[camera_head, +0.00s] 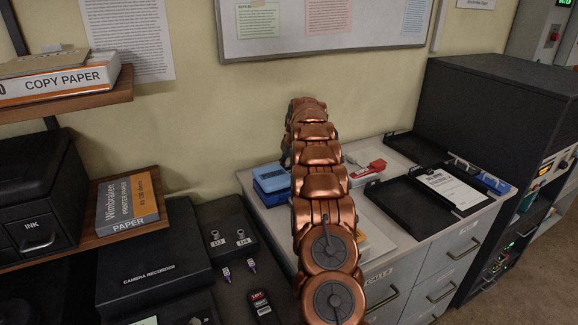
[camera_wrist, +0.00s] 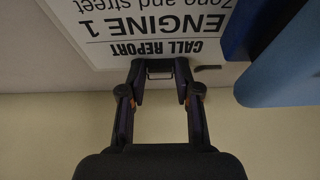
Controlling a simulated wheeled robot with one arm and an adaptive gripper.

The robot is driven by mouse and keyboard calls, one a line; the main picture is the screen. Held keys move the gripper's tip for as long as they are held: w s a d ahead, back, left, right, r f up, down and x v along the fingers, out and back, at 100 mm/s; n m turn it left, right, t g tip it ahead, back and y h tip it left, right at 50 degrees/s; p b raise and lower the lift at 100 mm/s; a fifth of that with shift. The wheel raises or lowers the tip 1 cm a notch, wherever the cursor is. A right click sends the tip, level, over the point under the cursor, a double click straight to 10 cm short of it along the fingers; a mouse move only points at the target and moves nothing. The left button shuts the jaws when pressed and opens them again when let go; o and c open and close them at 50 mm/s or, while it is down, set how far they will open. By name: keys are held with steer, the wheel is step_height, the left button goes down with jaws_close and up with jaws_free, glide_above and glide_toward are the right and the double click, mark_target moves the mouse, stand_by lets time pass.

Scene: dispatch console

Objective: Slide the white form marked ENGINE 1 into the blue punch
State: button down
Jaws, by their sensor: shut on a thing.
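The white form marked ENGINE 1 (camera_wrist: 130,28) fills the upper left of the wrist view, its print upside down there. My gripper (camera_wrist: 160,72) is shut on the form's near edge, with the fingertips beside the words CALL REPORT. A blue body (camera_wrist: 285,65) is close on the right of the form in the wrist view; only part of it shows. In the head view a blue box-shaped thing (camera_head: 271,182) sits on the cabinet top just left of my arm, and I cannot tell for sure that it is the punch. My arm hides my gripper in the head view.
On the cabinet to the right are black trays (camera_head: 404,208), one holding a white printed sheet (camera_head: 451,188). A red and white device (camera_head: 368,172) and a smaller blue object (camera_head: 494,182) are also there. A black camera recorder (camera_head: 153,262) stands at the left.

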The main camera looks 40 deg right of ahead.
steer(key=shift+a, duration=0.15)
stand_by(0.8)
steer(key=shift+c, duration=0.9)
jaws_free()
steer(key=shift+r+p, duration=1)
steer(key=shift+r, duration=2.5)
